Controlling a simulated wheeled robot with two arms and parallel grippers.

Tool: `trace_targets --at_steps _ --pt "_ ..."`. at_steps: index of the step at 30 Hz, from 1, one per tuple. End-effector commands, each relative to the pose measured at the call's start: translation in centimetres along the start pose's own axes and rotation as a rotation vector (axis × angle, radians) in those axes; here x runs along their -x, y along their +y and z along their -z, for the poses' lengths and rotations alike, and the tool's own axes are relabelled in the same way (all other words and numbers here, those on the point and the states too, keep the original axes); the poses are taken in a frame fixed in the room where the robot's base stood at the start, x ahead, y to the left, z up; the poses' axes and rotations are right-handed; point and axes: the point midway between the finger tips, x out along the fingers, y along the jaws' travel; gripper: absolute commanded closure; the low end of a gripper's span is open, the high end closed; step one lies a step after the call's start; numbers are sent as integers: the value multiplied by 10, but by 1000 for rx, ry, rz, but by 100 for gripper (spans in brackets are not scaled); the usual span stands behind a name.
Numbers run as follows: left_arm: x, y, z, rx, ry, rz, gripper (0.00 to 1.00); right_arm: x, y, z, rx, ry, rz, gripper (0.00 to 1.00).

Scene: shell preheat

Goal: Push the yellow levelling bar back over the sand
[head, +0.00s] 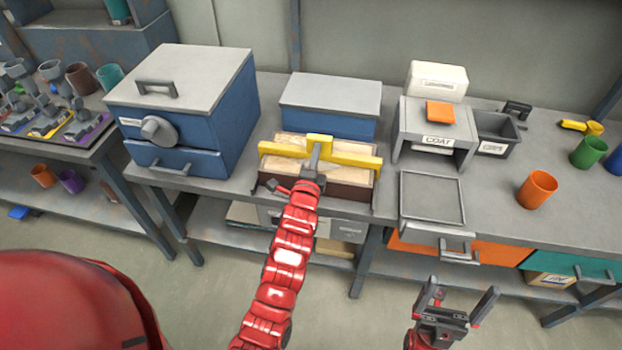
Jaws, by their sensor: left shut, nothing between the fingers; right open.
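The yellow levelling bar (352,157) lies across the brown sand box (342,190) on the bench, a little left of the picture's middle. A raised yellow block stands at the bar's middle. Pale sand (286,143) shows behind the bar and in front of it. My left gripper (318,152) is shut and empty, with its fingers over the front of the bar's middle. I cannot tell whether they touch the bar; they hide part of it. My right gripper (460,302) is open and empty, in front of the bench at the lower right.
A blue box with a grey lid (330,95) stands right behind the sand box. A large blue oven-like box (180,110) stands to the left. On the right are a COAT stand (437,128), a grey tray (432,222) and an orange cup (537,189).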

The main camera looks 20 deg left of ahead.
Motion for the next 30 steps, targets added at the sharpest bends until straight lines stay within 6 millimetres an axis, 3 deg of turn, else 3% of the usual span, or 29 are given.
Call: trace_targets --at_steps 1,6,13,19,30 --pt "-16 5 0 -5 1 4 100 12 -1 -2 0 0 0 0" --pt "-60 3 1 -2 2 3 100 27 -1 -5 0 0 0 0" --pt "-101 2 1 0 1 -1 100 39 -2 -6 0 0 0 0" --pt "-115 1 1 0 1 -1 100 42 -2 -7 0 0 0 0" --pt "-118 -4 1 1 2 7 100 42 -2 -7 0 0 0 0"
